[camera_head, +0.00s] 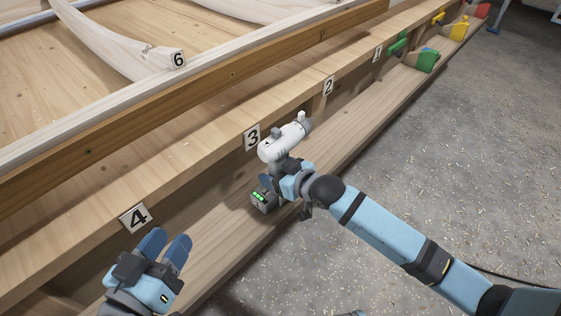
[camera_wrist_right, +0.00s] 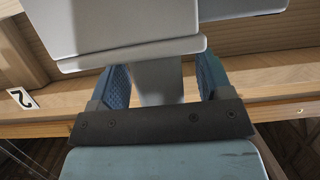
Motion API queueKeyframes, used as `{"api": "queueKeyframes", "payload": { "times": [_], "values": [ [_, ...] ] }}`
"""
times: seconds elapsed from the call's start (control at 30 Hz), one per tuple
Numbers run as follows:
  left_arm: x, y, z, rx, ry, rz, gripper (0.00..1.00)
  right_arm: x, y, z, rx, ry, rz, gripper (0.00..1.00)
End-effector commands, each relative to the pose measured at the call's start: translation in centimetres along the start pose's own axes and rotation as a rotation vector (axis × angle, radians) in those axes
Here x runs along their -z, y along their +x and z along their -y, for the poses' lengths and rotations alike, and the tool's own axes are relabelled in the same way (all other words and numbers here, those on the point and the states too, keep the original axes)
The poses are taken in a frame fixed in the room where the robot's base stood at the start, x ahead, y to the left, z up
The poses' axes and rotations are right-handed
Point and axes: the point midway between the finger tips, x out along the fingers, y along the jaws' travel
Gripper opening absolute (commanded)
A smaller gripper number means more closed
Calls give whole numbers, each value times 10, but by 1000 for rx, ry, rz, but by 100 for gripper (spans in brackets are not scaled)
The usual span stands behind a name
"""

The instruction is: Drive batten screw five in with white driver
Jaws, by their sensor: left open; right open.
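The white driver (camera_head: 285,141) stands upright on the wooden ledge in front of the number 3 sign, its battery base (camera_head: 263,201) showing green lights. My right gripper (camera_head: 283,180) is open around the driver's grey handle. In the right wrist view, the grey handle (camera_wrist_right: 158,82) stands between the two blue fingers, with a gap visible beside it. My left gripper (camera_head: 165,247) is open and empty near the number 4 sign. Small dark screw heads (camera_head: 232,75) show along the brown batten (camera_head: 190,97); I cannot tell which is screw five.
Number signs 4 (camera_head: 135,217), 3 (camera_head: 252,137), 2 (camera_head: 328,86) and 1 (camera_head: 377,53) line the bench front. A green tool (camera_head: 426,61), a yellow tool (camera_head: 459,31) and a red one stand farther along the ledge. A white curved rib (camera_head: 120,45) lies behind the batten.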

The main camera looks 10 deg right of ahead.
Motion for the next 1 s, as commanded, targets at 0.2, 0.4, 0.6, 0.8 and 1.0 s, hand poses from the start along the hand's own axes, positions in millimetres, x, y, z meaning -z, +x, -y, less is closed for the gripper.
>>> {"api": "queueKeyframes", "payload": {
  "times": [0.2,0.4,0.6,0.8,1.0],
  "values": [
    [1,0,0,0,0,-1,43,0,0,0,0,0,0,45],
    [0,0,0,0,0,-1,43,0,0,0,0,0,0,0],
    [0,0,0,0,-1,-1,43,3,-1,0,0,-1,-5,0],
    [4,0,-1,0,0,-5,43,7,-2,0,0,-1,-5,0],
    [18,-1,-2,4,3,-42,43,27,-9,0,0,-1,-7,0]
  ]
}}
